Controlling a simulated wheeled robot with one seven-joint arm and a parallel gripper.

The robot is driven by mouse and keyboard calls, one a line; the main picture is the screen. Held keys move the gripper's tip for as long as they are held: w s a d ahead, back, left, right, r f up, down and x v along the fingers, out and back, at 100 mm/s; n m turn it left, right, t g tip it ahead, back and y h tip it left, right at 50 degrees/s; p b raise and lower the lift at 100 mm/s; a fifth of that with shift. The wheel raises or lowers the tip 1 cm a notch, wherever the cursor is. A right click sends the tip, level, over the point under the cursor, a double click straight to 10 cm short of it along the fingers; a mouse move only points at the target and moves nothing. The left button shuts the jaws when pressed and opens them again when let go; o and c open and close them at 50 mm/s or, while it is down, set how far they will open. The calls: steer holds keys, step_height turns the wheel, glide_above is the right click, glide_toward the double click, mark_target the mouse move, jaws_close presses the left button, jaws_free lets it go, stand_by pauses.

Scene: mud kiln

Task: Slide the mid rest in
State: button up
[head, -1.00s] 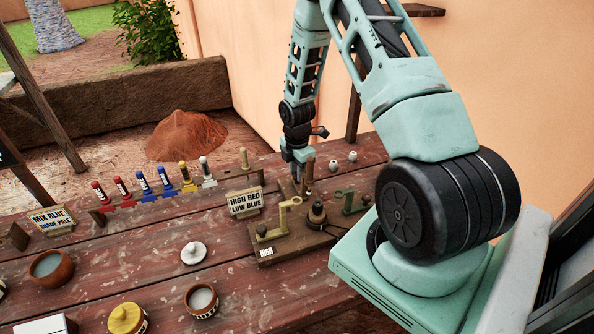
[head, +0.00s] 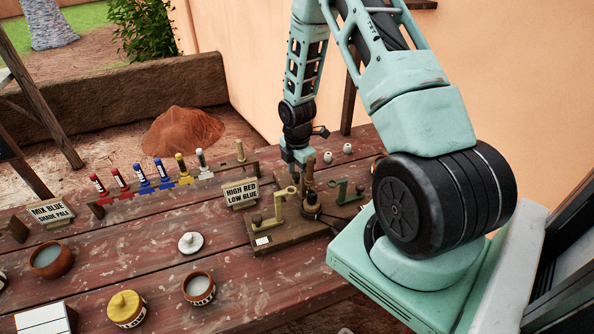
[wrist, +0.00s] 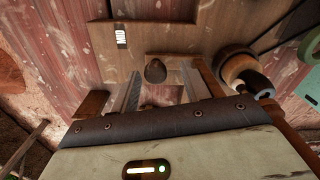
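A wooden jig board (head: 290,232) lies on the table, with a yellow upright rest (head: 283,208) at left and a green one (head: 342,192) at right. A dark-collared round post (head: 312,203) stands between them; I cannot tell for certain which part is the mid rest. My gripper (head: 299,168) points down just behind the yellow rest and beside the thin brown peg. In the wrist view my gripper (wrist: 161,92) has its fingers apart, with bare table showing between them. A dark knob (wrist: 155,71) lies just beyond the fingertips, and a round wooden part (wrist: 240,73) is at right.
A "High red low blue" sign (head: 241,194) stands left of the board. A rack (head: 150,192) of coloured tubes is further left. A white lid (head: 190,243), brown bowls (head: 199,289) and a yellow-lidded pot (head: 126,309) stand in front. Two white balls are near the wall.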

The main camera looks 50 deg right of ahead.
step_height(320, 180, up, 17)
steer(key=b, duration=0.2)
steer(key=shift+r, duration=0.2)
stand_by(0.6)
